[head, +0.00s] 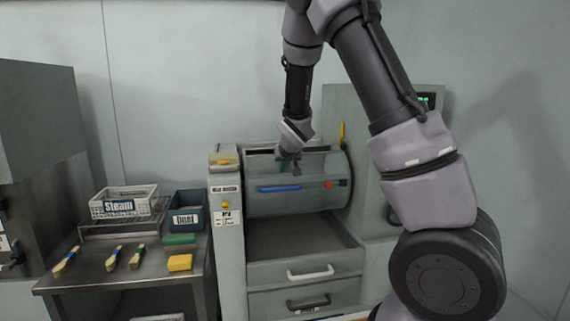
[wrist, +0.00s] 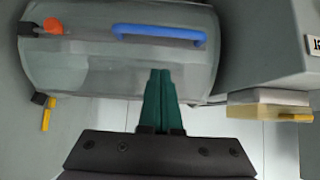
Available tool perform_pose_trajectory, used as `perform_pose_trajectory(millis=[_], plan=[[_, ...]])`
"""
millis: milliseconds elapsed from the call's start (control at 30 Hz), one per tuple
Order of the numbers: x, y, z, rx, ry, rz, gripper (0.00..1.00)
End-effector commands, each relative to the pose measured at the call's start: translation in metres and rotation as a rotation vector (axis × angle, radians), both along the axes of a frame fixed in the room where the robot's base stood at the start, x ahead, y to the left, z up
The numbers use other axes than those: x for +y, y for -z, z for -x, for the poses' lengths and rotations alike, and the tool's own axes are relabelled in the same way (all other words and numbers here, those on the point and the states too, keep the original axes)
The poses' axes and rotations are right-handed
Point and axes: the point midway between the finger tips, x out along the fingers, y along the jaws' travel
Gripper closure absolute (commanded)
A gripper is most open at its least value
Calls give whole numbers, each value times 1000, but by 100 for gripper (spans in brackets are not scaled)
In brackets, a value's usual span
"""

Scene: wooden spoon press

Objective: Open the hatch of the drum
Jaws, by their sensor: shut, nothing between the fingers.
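The grey drum (head: 300,203) lies on its side in the machine, and its curved wall fills the upper part of the wrist view (wrist: 90,75). A blue bar handle (head: 279,188) runs along its front, and the handle also shows in the wrist view (wrist: 158,33). An orange-red knob (head: 328,184) sits beside the handle, at the left in the wrist view (wrist: 53,26). My gripper (head: 285,168) points down close to the drum, above the handle. Its green fingers (wrist: 160,72) are together and empty, apart from the handle. I cannot tell where the hatch edges run.
Below the drum are an open tray (head: 300,237) and a drawer with a white handle (head: 310,273). A control post (head: 226,225) stands at the left. A steel table (head: 120,268) holds bins (head: 125,203) and several brushes. A yellow lever (head: 341,133) rises behind the drum.

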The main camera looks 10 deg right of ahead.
Motion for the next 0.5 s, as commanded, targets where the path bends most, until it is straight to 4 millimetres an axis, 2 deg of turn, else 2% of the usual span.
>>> perform_pose_trajectory(millis=[33, 167, 300, 500], plan=[[-2, 10, -9, 4, 3, 1, 100], [-1, 27, -27, 3, 1, 1, 100], [0, 49, -26, 4, -1, 3, 100], [0, 62, -27, 2, 0, 0, 100]])
